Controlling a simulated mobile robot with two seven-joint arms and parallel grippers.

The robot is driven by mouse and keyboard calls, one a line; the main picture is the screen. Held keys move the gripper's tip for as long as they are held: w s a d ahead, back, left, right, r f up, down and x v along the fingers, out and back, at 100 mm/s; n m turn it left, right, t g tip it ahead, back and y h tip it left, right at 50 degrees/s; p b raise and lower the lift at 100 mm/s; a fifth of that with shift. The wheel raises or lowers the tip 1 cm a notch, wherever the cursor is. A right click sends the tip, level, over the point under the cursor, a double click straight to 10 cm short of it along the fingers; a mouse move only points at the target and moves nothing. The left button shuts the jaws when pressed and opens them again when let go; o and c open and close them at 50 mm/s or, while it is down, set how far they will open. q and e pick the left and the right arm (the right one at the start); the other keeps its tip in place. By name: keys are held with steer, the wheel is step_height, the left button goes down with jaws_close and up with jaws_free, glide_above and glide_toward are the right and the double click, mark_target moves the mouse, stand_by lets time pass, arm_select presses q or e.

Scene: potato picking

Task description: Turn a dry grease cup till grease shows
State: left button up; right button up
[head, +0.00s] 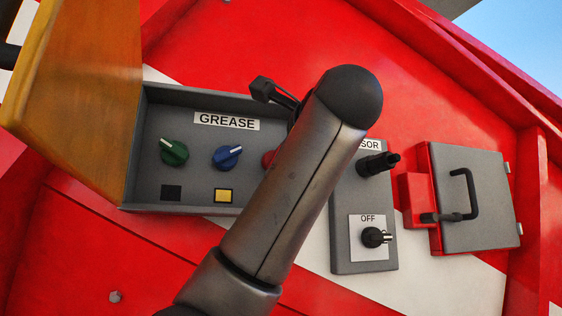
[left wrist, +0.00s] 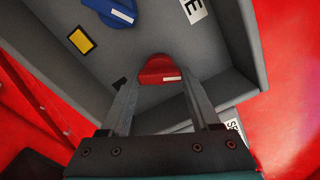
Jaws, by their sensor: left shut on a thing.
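The grease box (head: 235,210) holds a green cup (head: 174,152), a blue cup (head: 227,156) and a red cup (head: 268,160). The window under the green cup is black (head: 171,192); the one under the blue cup is yellow (head: 223,195). My left arm covers most of the red cup and its surroundings in the head view. In the left wrist view my left gripper (left wrist: 163,82) is shut on the red cup (left wrist: 160,70), a finger on each side. A small dark patch (left wrist: 120,83), partly hidden, shows beside the left finger. My right gripper is not in view.
A yellow door (head: 80,90) stands open at the box's left. To the right are a grey sensor panel (head: 345,255) with two black knobs, one labelled OFF, and a grey case (head: 485,200) with a black handle. The red wall around them is mostly free.

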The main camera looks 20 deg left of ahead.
arm_select(q)
steer(key=m+b, duration=0.1)
steer(key=m, duration=0.5)
steer(key=shift+a, duration=0.1)
steer(key=shift+m, duration=0.3)
stand_by(0.3)
steer(key=o, duration=1.4)
steer(key=shift+c, duration=0.2)
steer(key=shift+s, duration=0.1)
steer(key=b+v, duration=0.8)
steer(key=v, duration=0.7)
steer(key=shift+b, duration=0.4)
